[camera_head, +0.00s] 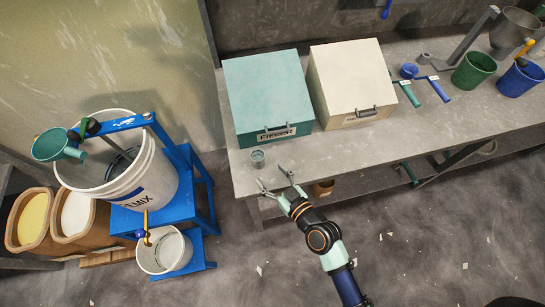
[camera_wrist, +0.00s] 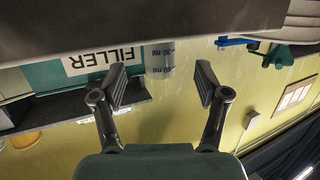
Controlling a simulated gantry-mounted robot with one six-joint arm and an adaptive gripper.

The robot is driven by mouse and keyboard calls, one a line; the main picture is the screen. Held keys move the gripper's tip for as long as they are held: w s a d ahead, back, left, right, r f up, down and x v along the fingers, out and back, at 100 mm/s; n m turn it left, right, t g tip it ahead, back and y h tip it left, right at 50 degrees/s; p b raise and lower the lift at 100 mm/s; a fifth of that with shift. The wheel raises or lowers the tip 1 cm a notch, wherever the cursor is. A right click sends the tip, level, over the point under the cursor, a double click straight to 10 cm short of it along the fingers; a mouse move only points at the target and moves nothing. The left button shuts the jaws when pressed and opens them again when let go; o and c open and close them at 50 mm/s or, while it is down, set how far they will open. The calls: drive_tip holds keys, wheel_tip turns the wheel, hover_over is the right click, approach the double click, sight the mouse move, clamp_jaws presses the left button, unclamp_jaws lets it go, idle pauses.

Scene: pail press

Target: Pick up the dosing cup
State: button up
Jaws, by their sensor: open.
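The dosing cup (camera_head: 257,158) is a small clear cup standing on the grey bench near its front left corner, in front of the teal FILLER box (camera_head: 266,95). In the wrist view, which looks upside down, the dosing cup (camera_wrist: 160,58) shows blue mL marks and lines up with the gap between my fingers. My gripper (camera_head: 274,178) is open and empty at the bench's front edge. Its fingertips point toward the cup and stop short of it. My gripper also shows in the wrist view (camera_wrist: 161,78), fingers spread wide.
A cream box (camera_head: 350,82) stands right of the FILLER box. Blue and green scoops (camera_head: 432,88) and pails (camera_head: 473,71) are farther right. A white bucket (camera_head: 150,175) on a blue stand (camera_head: 203,205) is left of the bench. The bench (camera_head: 325,153) around the cup is clear.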

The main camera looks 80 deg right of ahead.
sight(262, 164)
drive_tip(key=x, duration=0.2)
drive_tip(key=shift+w+d+p, duration=0.2)
drive_tip(key=shift+w+p, duration=0.1)
drive_tip(key=x, duration=0.5)
drive_tip(key=shift+d, duration=0.2)
drive_tip(key=c, duration=1.3)
